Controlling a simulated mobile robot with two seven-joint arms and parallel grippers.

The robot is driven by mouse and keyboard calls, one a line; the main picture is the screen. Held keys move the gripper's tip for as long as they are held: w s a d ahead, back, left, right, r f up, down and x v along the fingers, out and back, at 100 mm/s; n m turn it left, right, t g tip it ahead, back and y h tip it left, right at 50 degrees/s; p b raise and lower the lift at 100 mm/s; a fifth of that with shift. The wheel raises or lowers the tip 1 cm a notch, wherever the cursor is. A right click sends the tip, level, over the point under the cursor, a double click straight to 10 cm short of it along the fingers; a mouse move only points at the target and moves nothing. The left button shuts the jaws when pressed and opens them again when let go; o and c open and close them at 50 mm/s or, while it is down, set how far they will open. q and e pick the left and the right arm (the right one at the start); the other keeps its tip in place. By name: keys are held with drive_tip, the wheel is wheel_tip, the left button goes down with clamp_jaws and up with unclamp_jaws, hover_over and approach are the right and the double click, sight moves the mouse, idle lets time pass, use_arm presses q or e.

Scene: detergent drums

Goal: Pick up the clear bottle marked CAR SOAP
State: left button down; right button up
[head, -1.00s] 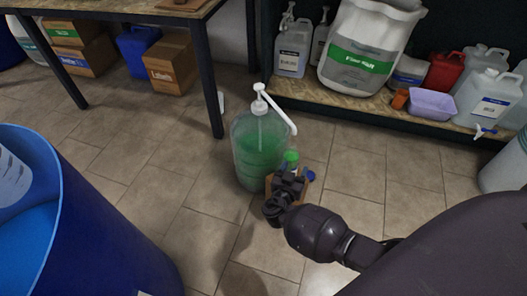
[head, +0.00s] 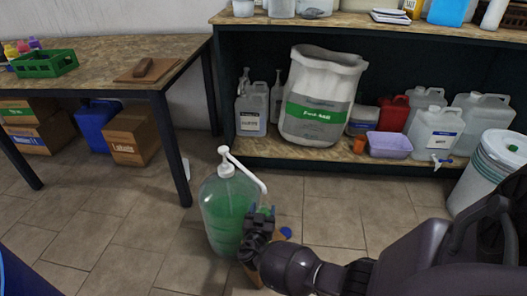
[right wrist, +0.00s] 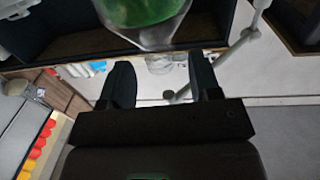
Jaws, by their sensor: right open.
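No CAR SOAP label is readable, so I cannot tell which container is that bottle. A large clear bottle (head: 228,207) with green liquid and a white pump (head: 228,160) stands upright on the tiled floor; I see no label on it. My right gripper (head: 262,212) is at its right side, overlapping its edge in the head view; contact is unclear. In the right wrist view the gripper (right wrist: 163,85) is open, with nothing between its fingers. A clear container with green contents (right wrist: 145,14) shows beyond the fingertips. My left gripper is not in view.
A low shelf (head: 300,155) behind holds pump bottles (head: 251,110), a white sack (head: 318,95), a lilac tub (head: 389,145) and several jugs (head: 436,135). A white drum (head: 490,170) stands right. A table (head: 95,65) is left. Floor left of the green-filled bottle is clear.

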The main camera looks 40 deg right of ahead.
drive_tip(key=shift+x, duration=1.25)
drive_tip(key=shift+f, duration=0.1)
drive_tip(key=shift+c, duration=0.3)
clamp_jaws()
